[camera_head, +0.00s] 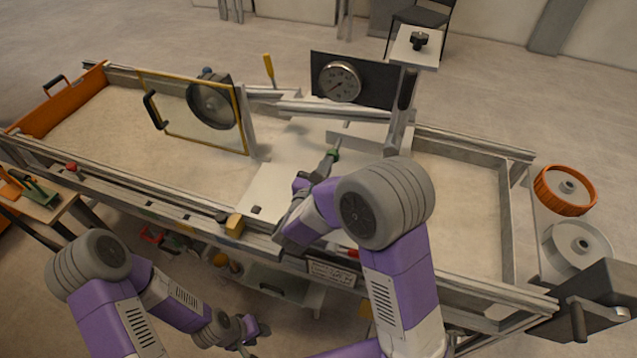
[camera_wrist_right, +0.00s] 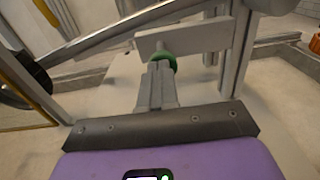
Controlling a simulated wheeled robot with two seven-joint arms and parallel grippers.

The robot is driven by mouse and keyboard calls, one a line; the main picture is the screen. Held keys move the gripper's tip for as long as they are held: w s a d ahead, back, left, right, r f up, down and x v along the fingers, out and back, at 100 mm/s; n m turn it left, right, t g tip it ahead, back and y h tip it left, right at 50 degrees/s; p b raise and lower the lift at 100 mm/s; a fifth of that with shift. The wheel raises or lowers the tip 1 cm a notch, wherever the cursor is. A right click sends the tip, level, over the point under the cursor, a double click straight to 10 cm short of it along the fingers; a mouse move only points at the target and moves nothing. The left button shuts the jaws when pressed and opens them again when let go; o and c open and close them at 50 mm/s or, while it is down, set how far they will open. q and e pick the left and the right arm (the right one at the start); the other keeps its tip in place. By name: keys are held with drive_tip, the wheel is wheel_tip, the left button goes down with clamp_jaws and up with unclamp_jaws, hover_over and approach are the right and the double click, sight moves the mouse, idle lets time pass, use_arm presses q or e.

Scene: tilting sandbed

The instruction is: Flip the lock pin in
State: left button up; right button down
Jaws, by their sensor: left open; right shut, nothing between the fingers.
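A small pin with a green collar (camera_head: 334,154) shows in the middle of the sandbed in the head view. The green collar (camera_wrist_right: 163,60) also shows in the right wrist view, right at my fingertips, below a pale flat bar (camera_wrist_right: 185,40). I cannot tell for sure that this is the lock pin. My right gripper (camera_head: 327,163) reaches over the front rail and is shut, its tips at or touching the collar. The fingers hide part of it. My left gripper (camera_head: 250,336) is open and low in front of the bed, away from the pin.
A yellow-framed clear panel (camera_head: 195,115) stands left. An orange wheel (camera_head: 565,190) lies right. The sand at left is clear.

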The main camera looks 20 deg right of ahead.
idle(0.3)
use_arm(q)
drive_tip(key=shift+s+f, duration=0.15)
drive_tip(key=shift+s, duration=0.25)
use_arm(e)
drive_tip(key=v, duration=1.4)
